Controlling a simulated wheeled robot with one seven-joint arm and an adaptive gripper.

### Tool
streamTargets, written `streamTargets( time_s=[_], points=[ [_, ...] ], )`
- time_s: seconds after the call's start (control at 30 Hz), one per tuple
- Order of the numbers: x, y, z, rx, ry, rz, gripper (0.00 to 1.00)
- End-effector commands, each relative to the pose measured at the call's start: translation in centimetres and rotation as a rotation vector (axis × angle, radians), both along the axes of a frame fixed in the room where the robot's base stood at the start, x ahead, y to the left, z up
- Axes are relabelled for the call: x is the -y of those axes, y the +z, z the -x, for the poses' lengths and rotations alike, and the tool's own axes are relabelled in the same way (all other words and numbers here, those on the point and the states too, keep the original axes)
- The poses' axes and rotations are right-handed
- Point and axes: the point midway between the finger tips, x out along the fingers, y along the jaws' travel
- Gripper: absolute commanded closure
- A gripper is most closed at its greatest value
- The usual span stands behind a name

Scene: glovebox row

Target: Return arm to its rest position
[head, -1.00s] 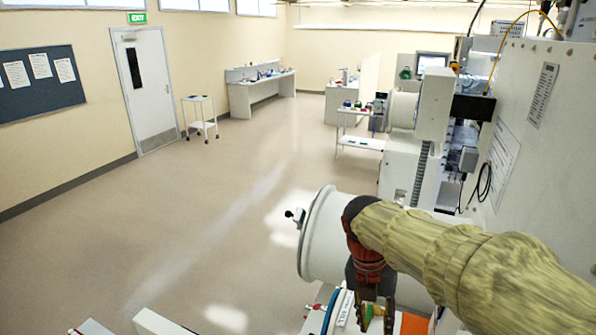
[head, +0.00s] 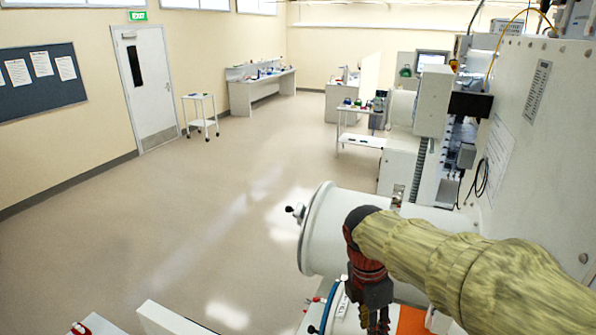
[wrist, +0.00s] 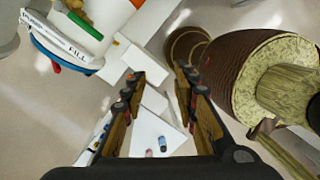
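My gripper (head: 377,318) hangs at the bottom of the head view, at the end of my sleeved arm, in front of the white cylindrical port. In the wrist view my gripper (wrist: 163,88) points down with its two fingers well apart. Nothing is held between the fingers. A white surface with a small blue-capped item (wrist: 163,144) shows below and between them, apart from the fingers.
The white cylindrical port (head: 318,235) is close beside my arm. A white panel wall (head: 560,130) stands at the right. The floor (head: 150,240) at left is clear.

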Motion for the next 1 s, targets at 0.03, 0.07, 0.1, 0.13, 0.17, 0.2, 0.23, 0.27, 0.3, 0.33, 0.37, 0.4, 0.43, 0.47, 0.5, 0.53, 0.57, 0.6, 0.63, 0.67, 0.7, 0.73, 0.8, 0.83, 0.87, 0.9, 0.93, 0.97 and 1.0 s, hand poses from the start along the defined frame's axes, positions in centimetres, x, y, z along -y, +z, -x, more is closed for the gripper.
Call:
streamTargets(
  time_s=[0.03, 0.07, 0.1, 0.13, 0.17, 0.2, 0.23, 0.27, 0.3, 0.33, 0.37, 0.4, 0.43, 0.47, 0.5, 0.53, 0.57, 0.6, 0.63, 0.67, 0.7, 0.73, 0.8, 0.83, 0.87, 0.9, 0.93, 0.97, 1.0],
  points=[
    [-0.1, -0.1, 0.4, 0.025, -0.108, -0.005, 0.71],
    [-0.2, -0.3, 0.7, 0.040, -0.181, -0.008, 0.71],
    [-0.2, -0.7, 1.0, 0.062, -0.278, -0.014, 0.71],
    [-0.2, -1.0, 1.3, 0.078, -0.351, -0.018, 0.71],
    [-0.2, -1.3, 1.6, 0.094, -0.423, -0.024, 0.71],
    [-0.2, -1.8, 2.0, 0.117, -0.523, -0.033, 0.71],
    [-0.2, -2.2, 2.3, 0.134, -0.598, -0.042, 0.71],
    [-0.2, -2.6, 2.7, 0.150, -0.674, -0.050, 0.71],
    [-0.1, -3.2, 3.2, 0.172, -0.775, -0.063, 0.71],
    [-0.1, -3.6, 3.5, 0.191, -0.850, -0.075, 0.71],
    [0.0, -4.1, 4.0, 0.205, -0.927, -0.086, 0.71],
    [0.1, -4.9, 4.5, 0.227, -1.029, -0.106, 0.71],
    [0.1, -5.4, 4.9, 0.243, -1.107, -0.121, 0.71],
    [0.2, -6.1, 5.4, 0.258, -1.185, -0.139, 0.71],
    [0.4, -7.0, 6.1, 0.279, -1.287, -0.163, 0.71],
    [0.5, -7.7, 6.5, 0.291, -1.358, -0.181, 0.71],
    [0.6, -8.3, 7.0, 0.304, -1.424, -0.200, 0.71],
    [0.7, -9.2, 7.5, 0.317, -1.503, -0.226, 0.71],
    [0.8, -9.8, 8.0, 0.326, -1.557, -0.243, 0.71],
    [0.9, -10.4, 8.4, 0.336, -1.605, -0.261, 0.71],
    [1.0, -11.3, 8.9, 0.347, -1.664, -0.286, 0.71],
    [1.1, -11.9, 9.3, 0.354, -1.704, -0.304, 0.71],
    [1.4, -13.4, 10.2, 0.369, -1.774, -0.343, 0.71],
    [1.5, -14.0, 10.6, 0.376, -1.798, -0.362, 0.71],
    [1.6, -14.7, 10.9, 0.384, -1.815, -0.376, 0.71],
    [1.7, -15.5, 11.4, 0.394, -1.830, -0.397, 0.71],
    [1.9, -16.2, 11.7, 0.402, -1.834, -0.409, 0.71],
    [2.0, -16.8, 12.1, 0.410, -1.837, -0.423, 0.71],
    [2.1, -17.6, 12.5, 0.421, -1.841, -0.438, 0.71]
  ],
)
